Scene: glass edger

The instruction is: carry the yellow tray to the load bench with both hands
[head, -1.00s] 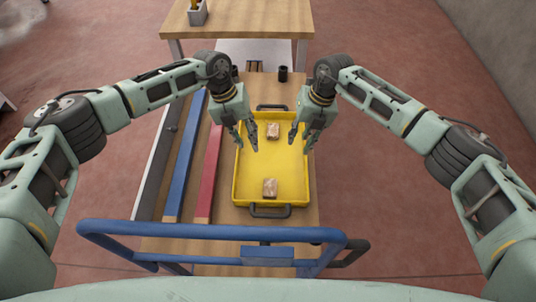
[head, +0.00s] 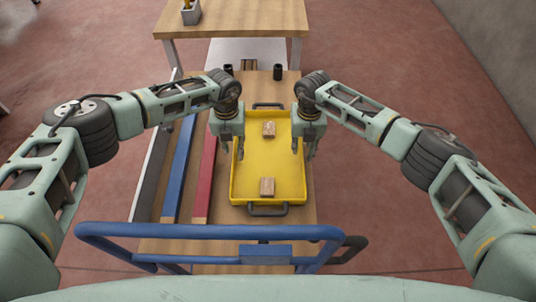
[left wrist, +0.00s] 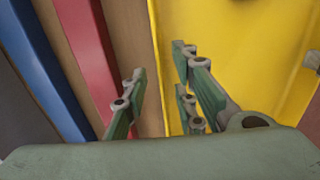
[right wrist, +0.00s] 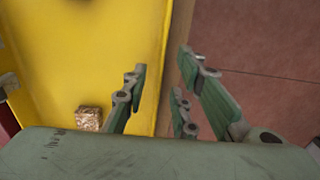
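The yellow tray (head: 267,160) lies on a wooden-topped cart, with a dark handle at its near and far ends. Two small brown blocks, a far one (head: 268,129) and a near one (head: 267,187), lie in it. My left gripper (head: 232,148) is open at the tray's left wall; in the left wrist view its fingers (left wrist: 160,64) are spread on either side of that wall. My right gripper (head: 303,150) is open at the right wall; in the right wrist view its fingers (right wrist: 162,62) are spread on either side of it. Neither gripper visibly pinches the wall.
A blue bar (head: 181,170) and a red bar (head: 205,175) lie left of the tray. The cart's blue push rail (head: 210,231) crosses in front. A wooden bench (head: 235,20) with a grey container (head: 191,14) stands beyond. Open floor lies right.

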